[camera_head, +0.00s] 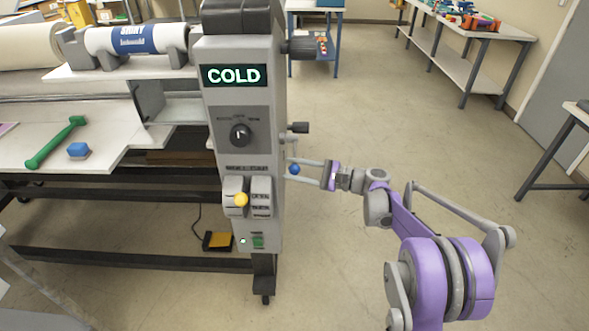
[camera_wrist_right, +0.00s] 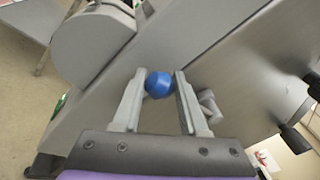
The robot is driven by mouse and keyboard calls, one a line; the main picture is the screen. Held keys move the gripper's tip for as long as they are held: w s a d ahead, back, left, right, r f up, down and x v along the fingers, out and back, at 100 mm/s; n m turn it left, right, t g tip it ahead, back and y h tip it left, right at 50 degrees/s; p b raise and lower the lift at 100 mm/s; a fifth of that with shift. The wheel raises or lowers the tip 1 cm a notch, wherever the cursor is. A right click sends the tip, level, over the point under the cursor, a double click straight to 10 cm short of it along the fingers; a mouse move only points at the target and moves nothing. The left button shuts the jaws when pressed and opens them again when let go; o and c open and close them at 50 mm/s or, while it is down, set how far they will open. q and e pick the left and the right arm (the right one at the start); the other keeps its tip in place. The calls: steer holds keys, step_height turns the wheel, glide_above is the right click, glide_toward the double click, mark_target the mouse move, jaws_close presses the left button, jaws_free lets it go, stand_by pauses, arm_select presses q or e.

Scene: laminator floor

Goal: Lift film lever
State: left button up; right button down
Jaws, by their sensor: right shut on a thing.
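The laminator's grey control housing (camera_head: 249,90) shows a lit "COLD" sign. On its right side is a lever knob, a blue ball (camera_head: 294,169); its shaft is mostly hidden. My right gripper (camera_head: 289,170) reaches in from the right with its fingers on either side of the ball. In the right wrist view the blue ball (camera_wrist_right: 159,85) sits between the tips of my right gripper (camera_wrist_right: 160,76), held by them. A second lever with a yellow ball knob (camera_head: 241,200) is on the housing's front. I cannot tell from labels which is the film lever. My left gripper is not in view.
A black dial (camera_head: 240,135) is on the housing front, and a dark-ended crank (camera_head: 299,128) sticks out just above my gripper. The floor (camera_head: 400,140) on the right is clear.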

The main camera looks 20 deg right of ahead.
mark_target(295, 157)
steer(key=shift+r+m, duration=0.2)
steer(key=shift+m, duration=0.1)
stand_by(0.6)
steer(key=shift+r+m+p, duration=0.5)
steer(key=shift+r+p, duration=0.05)
steer(key=shift+r, duration=0.2)
steer(key=r+m+p, duration=0.1)
steer(key=r, duration=0.1)
steer(key=w+r+m+g+p, duration=0.1)
steer(key=r+m, duration=0.1)
steer(key=r+m+h+p, duration=0.1)
steer(key=r+m, duration=0.1)
steer(key=shift+w+d+r+g, duration=0.2)
steer(key=shift+w+d+g, duration=0.1)
steer(key=shift+w, duration=0.1)
steer(key=shift+w+d+r+m+p, duration=0.1)
steer(key=shift+w+r+m+p, duration=0.3)
steer(key=shift+r+m+p, duration=0.25)
steer(key=shift+w+d+r+m+g+p, duration=0.2)
steer(key=shift+w+r+m+g+p, duration=0.1)
steer(key=shift+w+r+m+g, duration=0.5)
steer(key=shift+s+f+t, duration=0.1)
steer(key=shift+f+t, duration=0.15)
steer(key=shift+t, duration=0.05)
steer(key=shift+c, duration=2.3)
jaws_free()
